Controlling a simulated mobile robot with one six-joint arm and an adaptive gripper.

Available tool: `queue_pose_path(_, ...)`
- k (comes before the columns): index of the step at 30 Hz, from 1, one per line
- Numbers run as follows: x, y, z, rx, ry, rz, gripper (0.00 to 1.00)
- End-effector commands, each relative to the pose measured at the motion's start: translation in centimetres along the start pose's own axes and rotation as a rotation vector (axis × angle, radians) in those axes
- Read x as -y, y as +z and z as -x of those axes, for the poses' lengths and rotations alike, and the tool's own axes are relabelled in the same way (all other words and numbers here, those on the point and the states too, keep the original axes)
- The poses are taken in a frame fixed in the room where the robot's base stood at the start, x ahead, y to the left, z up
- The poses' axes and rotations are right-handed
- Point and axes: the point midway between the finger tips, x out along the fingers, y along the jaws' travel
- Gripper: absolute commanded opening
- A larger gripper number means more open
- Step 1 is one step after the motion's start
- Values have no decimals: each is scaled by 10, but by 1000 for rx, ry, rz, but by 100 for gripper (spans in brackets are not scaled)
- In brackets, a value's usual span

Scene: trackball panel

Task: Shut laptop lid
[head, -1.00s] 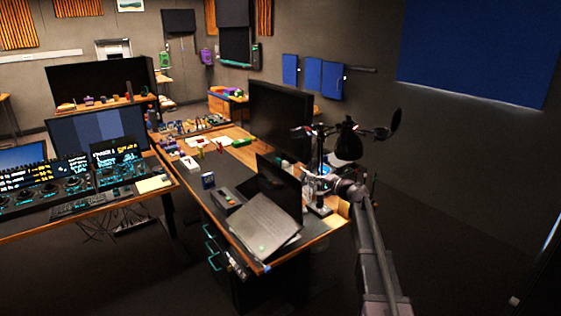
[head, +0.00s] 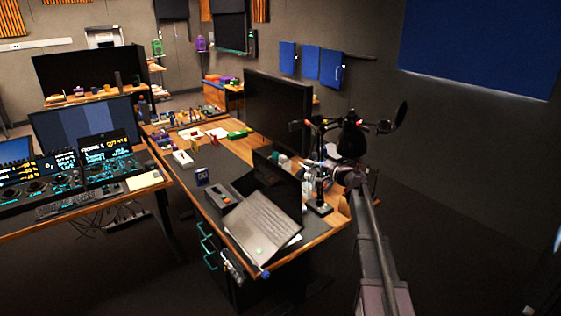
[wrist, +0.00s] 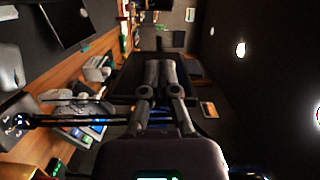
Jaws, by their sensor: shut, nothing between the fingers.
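The open laptop stands at the near corner of the wooden desk in the head view. Its grey keyboard base (head: 258,226) lies on the dark desk top and its black screen (head: 278,188) stands up behind it. My arm rises from the lower right of the head view and ends to the right of the laptop, apart from its screen. The gripper there is hard to tell from the dark clutter behind. In the wrist view my gripper (wrist: 161,66) has its two grey fingers together, with nothing between them. I cannot make out the laptop clearly in the wrist view.
A large black monitor (head: 277,108) stands behind the laptop. A grey device (head: 222,194) sits left of the laptop. The floor to the right is clear.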

Motion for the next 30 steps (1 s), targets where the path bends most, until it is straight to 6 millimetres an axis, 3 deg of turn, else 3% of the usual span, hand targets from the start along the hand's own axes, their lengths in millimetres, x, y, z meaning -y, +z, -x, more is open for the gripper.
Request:
queue_pose_path(11,0,0,-20,3,0,0,0)
queue_pose_path(28,0,2,-105,5,0,0,0)
queue_pose_path(30,0,13,-105,5,0,0,0)
